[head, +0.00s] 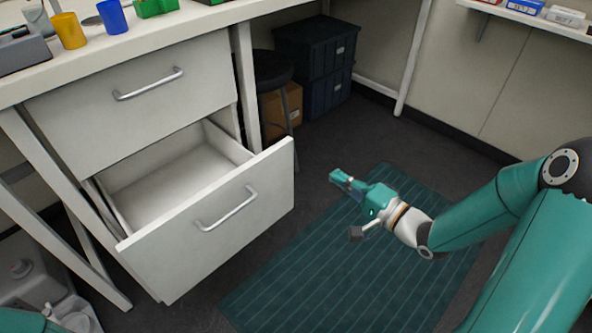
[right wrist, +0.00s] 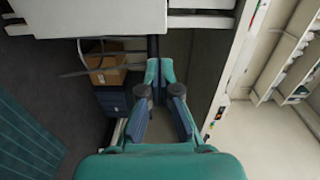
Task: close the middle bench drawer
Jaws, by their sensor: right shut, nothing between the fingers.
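The open bench drawer (head: 213,228) is white with a metal bar handle (head: 226,209). It is pulled well out below a shut upper drawer (head: 140,98), and the inside that shows is empty. My right gripper (head: 338,177) is shut and empty, to the right of the drawer front and apart from it, above the floor mat. In the right wrist view the fingertips (right wrist: 159,72) are together, and a white panel (right wrist: 95,18) fills the upper left; I cannot tell which part of the bench it is. My left gripper does not show.
A ribbed teal mat (head: 350,260) lies on the dark floor. A black stool (head: 272,72), a cardboard box (head: 291,102) and dark stacked crates (head: 325,65) stand behind the drawer. The white bench top (head: 190,22) carries coloured cups. The space before the drawer front looks clear.

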